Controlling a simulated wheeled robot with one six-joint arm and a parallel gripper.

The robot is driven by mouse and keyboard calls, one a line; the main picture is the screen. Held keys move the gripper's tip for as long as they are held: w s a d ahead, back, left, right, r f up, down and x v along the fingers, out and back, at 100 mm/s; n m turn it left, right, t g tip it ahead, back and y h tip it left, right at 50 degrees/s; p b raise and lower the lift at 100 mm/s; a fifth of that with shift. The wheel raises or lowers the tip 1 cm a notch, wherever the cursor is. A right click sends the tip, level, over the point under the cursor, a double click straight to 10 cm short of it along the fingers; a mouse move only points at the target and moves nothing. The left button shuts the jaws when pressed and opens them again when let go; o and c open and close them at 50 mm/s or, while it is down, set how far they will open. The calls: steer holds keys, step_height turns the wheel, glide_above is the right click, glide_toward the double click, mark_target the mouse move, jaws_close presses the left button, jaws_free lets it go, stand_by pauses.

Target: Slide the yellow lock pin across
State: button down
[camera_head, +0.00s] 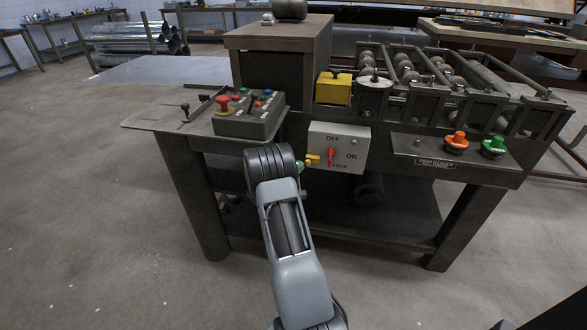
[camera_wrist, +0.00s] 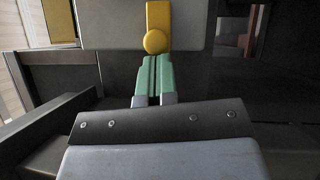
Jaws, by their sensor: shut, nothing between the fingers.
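The yellow lock pin (camera_head: 313,159) sticks out at the left side of the grey switch box (camera_head: 352,150), beside the red switch handle (camera_head: 331,156) and near the LOCK label. In the wrist view the pin (camera_wrist: 155,41) shows a round knob at its near end, with a yellow bar beyond it on the grey box face (camera_wrist: 108,24). My gripper (camera_wrist: 155,60) has green fingers that are shut together with nothing between them. Their tips are right at the knob; I cannot tell whether they touch. In the head view the fingertips (camera_head: 300,166) show just left of the pin.
A control box (camera_head: 250,113) with a red button stands above on the bench. An orange button (camera_head: 457,142) and a green button (camera_head: 494,147) sit on a panel at the right. Bench legs flank the open space below the switch box.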

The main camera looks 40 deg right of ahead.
stand_by(0.3)
steer(key=s+d, duration=0.1)
steer(key=s+d+b, duration=0.1)
steer(key=s, duration=0.1)
steer(key=shift+s, duration=0.1)
steer(key=shift+a, duration=0.15)
steer(key=shift+w+a+f+b, duration=0.15)
steer(key=shift+w+b, duration=0.15)
steer(key=shift+b, duration=0.2)
glide_toward(316, 162)
steer(key=w+a, duration=0.3)
steer(key=a, duration=0.3)
steer(key=shift+a+f+b, duration=0.35)
steer(key=shift+a+f, duration=0.15)
steer(key=shift+a, duration=0.25)
